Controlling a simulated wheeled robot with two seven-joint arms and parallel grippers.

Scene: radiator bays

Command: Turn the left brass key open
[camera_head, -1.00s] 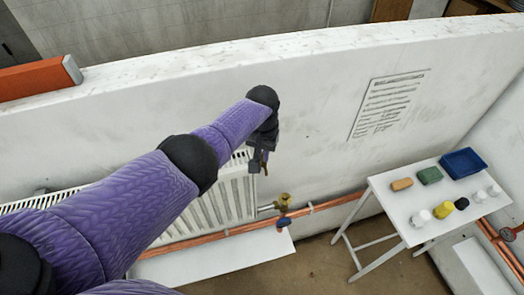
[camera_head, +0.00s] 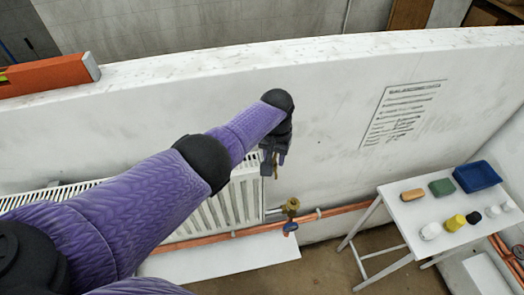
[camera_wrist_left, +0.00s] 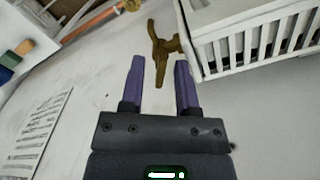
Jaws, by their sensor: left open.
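The brass key (camera_head: 291,205) sits on the valve at the right end of the white radiator, above a small blue part (camera_head: 290,227). My left gripper (camera_head: 272,170) is open and above and a little left of the key in the head view. In the left wrist view the brass key (camera_wrist_left: 161,48) lies ahead of my left gripper (camera_wrist_left: 160,64), its narrow end showing between the two purple fingertips. No contact is visible, and I cannot tell the exact depth. My right gripper is not in view.
The white radiator (camera_head: 232,205) is close beside the key. Copper pipes (camera_head: 345,210) run along the wall below. A white table (camera_head: 415,212) with a blue tray (camera_head: 477,177) and several small items stands right. An orange level (camera_head: 45,75) rests on the wall top.

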